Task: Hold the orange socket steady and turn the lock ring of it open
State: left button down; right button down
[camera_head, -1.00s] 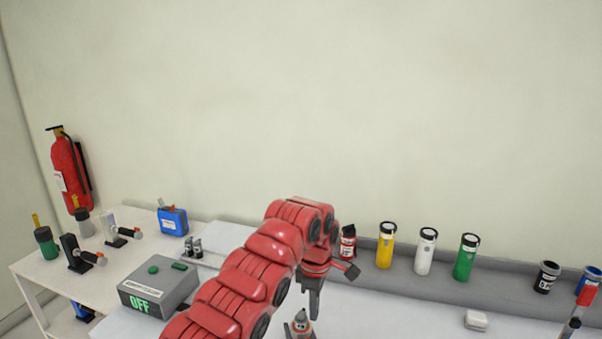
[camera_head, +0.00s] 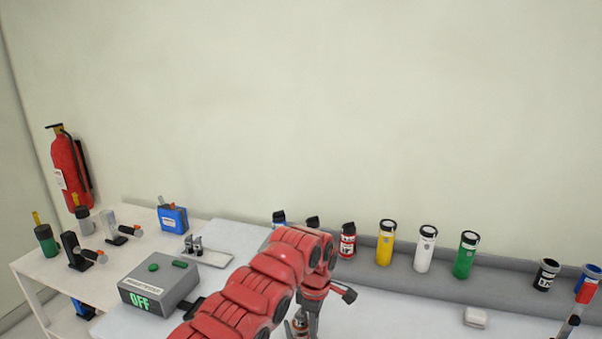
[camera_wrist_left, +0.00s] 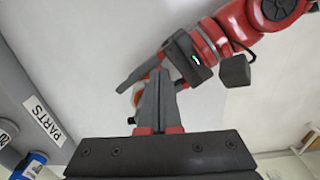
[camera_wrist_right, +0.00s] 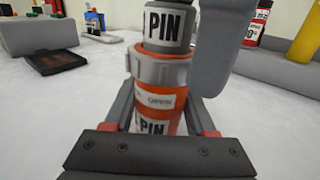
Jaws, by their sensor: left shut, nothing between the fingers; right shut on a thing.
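The orange socket (camera_wrist_right: 160,98) stands upright in the right wrist view, with white label bands and a grey-and-orange ring (camera_wrist_right: 157,68) at its top. A dark grey plug (camera_wrist_right: 166,28) marked PIN sits in its top. My right gripper (camera_wrist_right: 160,112) is shut around the socket's body, a finger on each side. My left gripper (camera_head: 308,322) is shut and empty, down beside the socket in the head view, partly covering it. In the left wrist view its closed fingers (camera_wrist_left: 158,95) are close to my right gripper. Whether it touches the ring cannot be told.
A grey box (camera_head: 158,290) reading OFF stands at the left of the bench. Yellow (camera_head: 385,243), white (camera_head: 425,250) and green (camera_head: 466,257) cylinders stand on the grey rear ledge. A small white block (camera_head: 475,317) lies right of the socket.

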pick_arm(q)
jog(key=shift+w+a, duration=0.4)
jog(key=shift+a, duration=0.05)
dwell(0.6)
jog(key=shift+s+d, duration=0.25)
notch_tip(320, 180, up, 6)
jog(key=shift+d, duration=0.15)
dwell(0.4)
jog(key=shift+s, duration=0.1)
notch_tip(320, 180, down, 6)
dwell(0.8)
